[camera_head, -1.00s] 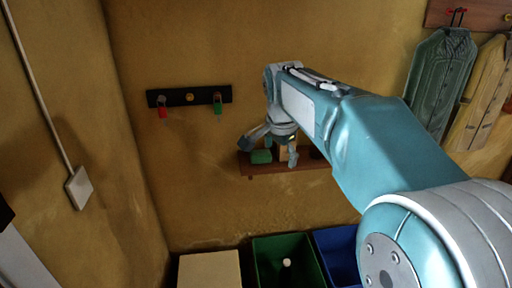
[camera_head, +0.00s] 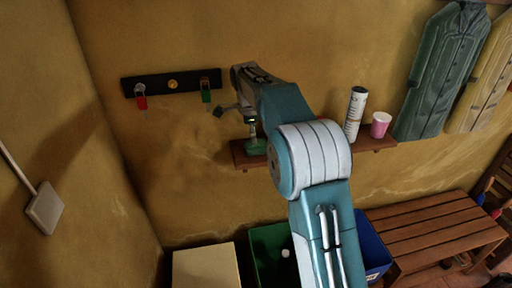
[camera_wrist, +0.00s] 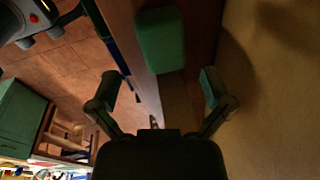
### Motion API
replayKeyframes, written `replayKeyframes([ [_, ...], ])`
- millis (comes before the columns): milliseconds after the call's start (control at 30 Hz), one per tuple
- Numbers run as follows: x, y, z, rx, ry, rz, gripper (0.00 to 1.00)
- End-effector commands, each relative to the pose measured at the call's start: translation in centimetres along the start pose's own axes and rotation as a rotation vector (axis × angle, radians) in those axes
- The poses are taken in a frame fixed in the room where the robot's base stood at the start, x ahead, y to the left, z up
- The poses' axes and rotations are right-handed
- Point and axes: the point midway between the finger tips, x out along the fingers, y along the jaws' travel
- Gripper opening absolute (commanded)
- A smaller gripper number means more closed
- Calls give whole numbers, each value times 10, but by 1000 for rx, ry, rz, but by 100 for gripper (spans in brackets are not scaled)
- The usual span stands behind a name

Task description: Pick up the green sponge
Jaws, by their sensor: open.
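The green sponge (camera_head: 256,147) sits on the left part of the brown wall shelf (camera_head: 366,142). In the wrist view the sponge (camera_wrist: 161,40) shows whole, beyond the fingertips and roughly centred between them. My gripper (camera_head: 236,116) is just above and left of the sponge in the head view, with its fingers spread. In the wrist view my gripper (camera_wrist: 158,88) is open and empty, one finger on each side. My arm hides part of the shelf right of the sponge.
A white can (camera_head: 355,113) and a pink cup (camera_head: 381,125) stand on the shelf's right part. A hook rack with padlocks (camera_head: 172,84) hangs above left. Below are a green bin (camera_head: 268,240), a blue bin (camera_head: 376,250) and a wooden bench (camera_head: 436,230).

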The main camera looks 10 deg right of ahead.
Motion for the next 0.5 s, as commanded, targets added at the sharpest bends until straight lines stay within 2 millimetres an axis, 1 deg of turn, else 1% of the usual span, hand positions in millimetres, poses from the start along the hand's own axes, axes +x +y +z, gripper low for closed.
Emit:
replayKeyframes([
  [167,16,-1,-2,0,0,2,100],
  [300,38,-4,-6,-1,0,3,100],
  [400,51,-4,-6,-2,0,2,100],
  [500,56,-4,-6,-2,0,0,100],
])
